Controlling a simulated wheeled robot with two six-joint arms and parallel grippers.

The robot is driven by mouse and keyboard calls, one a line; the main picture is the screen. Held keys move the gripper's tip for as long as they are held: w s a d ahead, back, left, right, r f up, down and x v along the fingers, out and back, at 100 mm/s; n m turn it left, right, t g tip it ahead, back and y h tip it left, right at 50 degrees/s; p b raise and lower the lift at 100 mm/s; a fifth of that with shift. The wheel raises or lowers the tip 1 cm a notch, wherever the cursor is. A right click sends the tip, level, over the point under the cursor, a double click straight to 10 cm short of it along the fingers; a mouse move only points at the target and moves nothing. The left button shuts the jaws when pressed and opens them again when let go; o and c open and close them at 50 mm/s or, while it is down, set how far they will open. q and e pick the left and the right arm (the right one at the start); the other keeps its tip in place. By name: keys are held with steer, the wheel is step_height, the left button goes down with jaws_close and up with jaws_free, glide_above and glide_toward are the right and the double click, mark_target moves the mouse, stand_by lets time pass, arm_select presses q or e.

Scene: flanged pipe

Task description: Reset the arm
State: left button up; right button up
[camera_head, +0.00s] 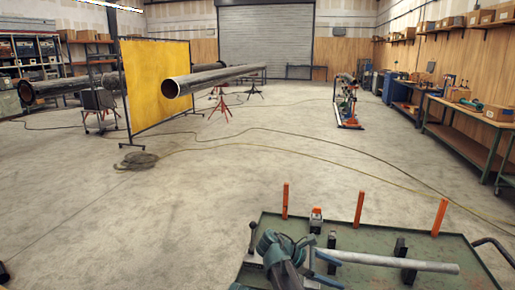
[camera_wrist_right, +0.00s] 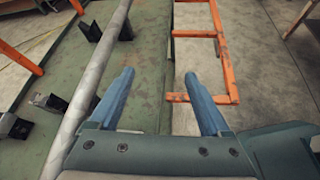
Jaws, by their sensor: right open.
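A grey metal pipe (camera_head: 400,262) lies across black supports on a green cart top (camera_head: 425,241) in the head view. It also runs diagonally along the left of the right wrist view (camera_wrist_right: 92,88). My right gripper (camera_head: 327,268) is over the cart near the pipe's left end. Its two blue fingers (camera_wrist_right: 160,90) are spread apart in the wrist view with nothing between them. The pipe passes just left of the left finger, outside the jaws. The pipe's left end is partly hidden by my right arm in the head view. My left gripper does not show.
Orange posts (camera_head: 360,208) stand on the cart, and an orange rail frame (camera_wrist_right: 205,97) shows beside it in the wrist view. A bench (camera_head: 470,110) lines the right wall. A yellow screen (camera_head: 156,85) and large pipes stand further back. The floor between is mostly clear, with cables.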

steer(key=s+a+f+m+t+y, duration=0.1)
steer(key=s+a+f+m+y, duration=0.4)
steer(key=s+f+m+y, duration=0.8)
steer(key=s+a+r+n+h+p, duration=0.1)
steer(key=s+a+r+p, duration=0.1)
steer(key=a+r+p, duration=0.3)
steer(key=s+a+r+n+p, duration=0.1)
steer(key=s+a+r+p, duration=0.1)
steer(key=a+r+p, duration=0.4)
steer(key=shift+s+a+r+h, duration=0.3)
steer(key=shift+a+r+h, duration=0.15)
steer(key=shift+r, duration=0.35)
steer(key=shift+c, duration=0.3)
